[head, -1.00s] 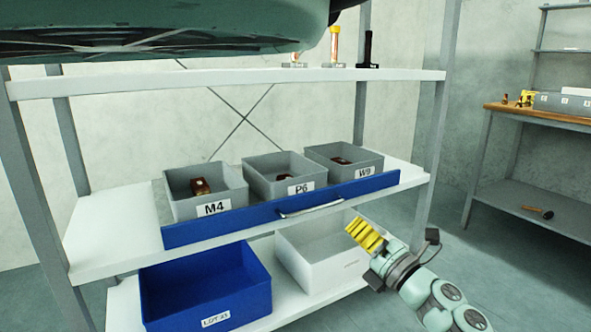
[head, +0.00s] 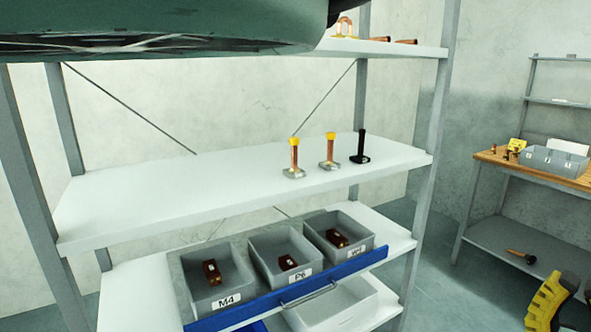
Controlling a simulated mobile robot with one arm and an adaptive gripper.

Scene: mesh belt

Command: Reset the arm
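My gripper (head: 548,302), with yellow fingers and dark parts, is at the bottom right corner of the head view, partly cut off by the frame edge. It is to the right of the shelf rack and apart from it. No object shows in its fingers, and I cannot tell how far they are apart.
The rack's middle shelf (head: 170,195) bears two yellow-topped posts (head: 294,158) and a black one (head: 361,147). Below, grey bins M4 (head: 216,281), P6 (head: 286,259) and another (head: 338,237) stand behind a blue front (head: 300,288). A workbench (head: 490,157) stands right.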

